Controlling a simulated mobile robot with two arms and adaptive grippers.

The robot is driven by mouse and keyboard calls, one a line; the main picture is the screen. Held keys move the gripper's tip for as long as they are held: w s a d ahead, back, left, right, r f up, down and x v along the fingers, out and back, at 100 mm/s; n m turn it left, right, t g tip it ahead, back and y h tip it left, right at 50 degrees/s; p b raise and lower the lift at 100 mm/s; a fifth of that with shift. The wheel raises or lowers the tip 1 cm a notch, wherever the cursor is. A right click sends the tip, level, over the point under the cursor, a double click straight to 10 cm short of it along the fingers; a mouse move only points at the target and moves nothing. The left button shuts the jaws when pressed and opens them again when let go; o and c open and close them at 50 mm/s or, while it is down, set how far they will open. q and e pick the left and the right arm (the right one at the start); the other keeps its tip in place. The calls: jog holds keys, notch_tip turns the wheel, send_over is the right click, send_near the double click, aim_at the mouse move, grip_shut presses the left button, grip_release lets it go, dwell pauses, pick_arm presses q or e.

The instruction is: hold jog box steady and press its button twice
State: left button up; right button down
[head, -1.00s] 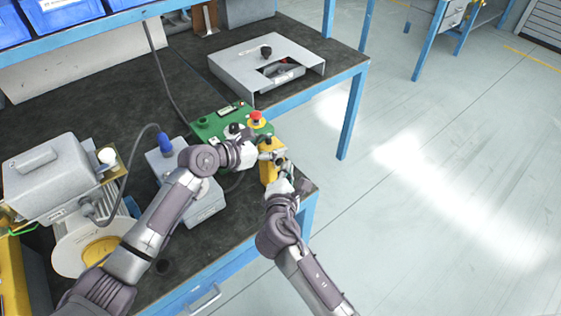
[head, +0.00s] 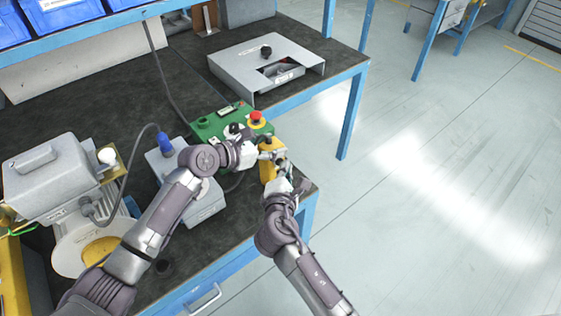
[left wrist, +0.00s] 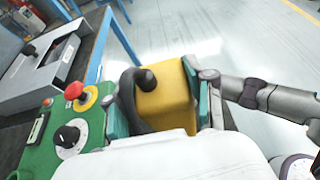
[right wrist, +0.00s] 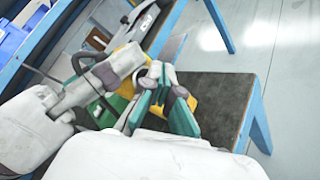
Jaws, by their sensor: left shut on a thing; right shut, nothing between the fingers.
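The jog box is a yellow box (head: 268,172) near the bench's right front corner. In the left wrist view the yellow box (left wrist: 165,104) sits between the two fingers of my left gripper (left wrist: 160,105), which is shut on it. The box's button is hidden or too small to tell, and I cannot tell whether the right fingertips touch the box.
A green control panel (head: 212,125) with a red mushroom button (head: 256,116) stands just behind the left gripper. A grey sheet-metal cover (head: 230,67) lies farther back. A grey blower motor (head: 45,175) stands at the left. Open floor lies beyond the bench's right edge.

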jog(key=shift+s+d, duration=0.35)
jog(key=shift+s, duration=0.2)
jog(key=shift+s+d, duration=0.75)
jog(key=shift+s, duration=0.25)
jog(key=shift+s+d, duration=0.75)
jog(key=shift+s, duration=0.25)
dwell(1.0)
jog(key=s+d, duration=0.2)
jog(key=s, duration=0.1)
jog(key=shift+d, duration=0.1)
jog(key=w+a, duration=0.5)
jog(key=w, duration=0.2)
dwell(0.5)
jog(key=shift+w+a, duration=0.15)
jog(key=shift+a, duration=0.05)
dwell(1.2)
